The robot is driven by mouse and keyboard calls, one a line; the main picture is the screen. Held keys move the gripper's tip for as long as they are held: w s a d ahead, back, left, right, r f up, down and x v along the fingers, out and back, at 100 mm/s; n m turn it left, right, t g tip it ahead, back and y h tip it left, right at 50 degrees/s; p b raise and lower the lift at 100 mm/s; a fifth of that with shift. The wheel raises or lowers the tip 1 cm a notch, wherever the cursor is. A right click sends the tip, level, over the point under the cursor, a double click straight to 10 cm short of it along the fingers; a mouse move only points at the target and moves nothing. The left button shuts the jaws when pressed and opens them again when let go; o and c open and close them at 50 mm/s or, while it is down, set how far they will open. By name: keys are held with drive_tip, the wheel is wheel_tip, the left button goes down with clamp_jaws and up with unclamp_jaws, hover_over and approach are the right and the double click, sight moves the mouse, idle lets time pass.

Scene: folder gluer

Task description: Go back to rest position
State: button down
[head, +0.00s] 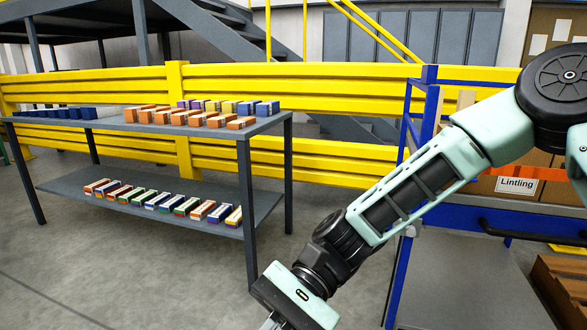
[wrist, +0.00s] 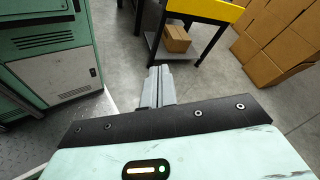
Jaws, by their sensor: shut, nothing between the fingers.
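My arm reaches in from the right of the head view and angles down to the lower middle. My gripper (head: 272,322) is at the bottom edge there, its fingertips cut off by the frame. In the wrist view my gripper (wrist: 158,88) shows with its two grey fingers together and nothing between them. It hangs in open space above the grey floor, apart from the shelves and boxes.
A grey two-level table (head: 60,125) with rows of small coloured boxes stands left, before a yellow guardrail (head: 340,85). A blue-framed rack (head: 400,250) stands right. The wrist view shows a green cabinet (wrist: 50,55), cardboard boxes (wrist: 285,45) and a carton (wrist: 176,39) on a low shelf.

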drive_tip(key=s+d+f+n+t+h, duration=0.4)
drive_tip(key=s+d+n+t+h, duration=0.15)
drive_tip(key=d, duration=0.35)
drive_tip(key=d+r+n+t+h, duration=0.35)
drive_tip(key=d+n+t, duration=0.2)
drive_tip(key=d, duration=0.45)
wheel_tip(320, 180, up, 31)
drive_tip(key=m+p, duration=0.1)
drive_tip(key=p, duration=2.9)
drive_tip(key=shift+w+f+p, duration=0.15)
drive_tip(key=shift+w+p, duration=0.25)
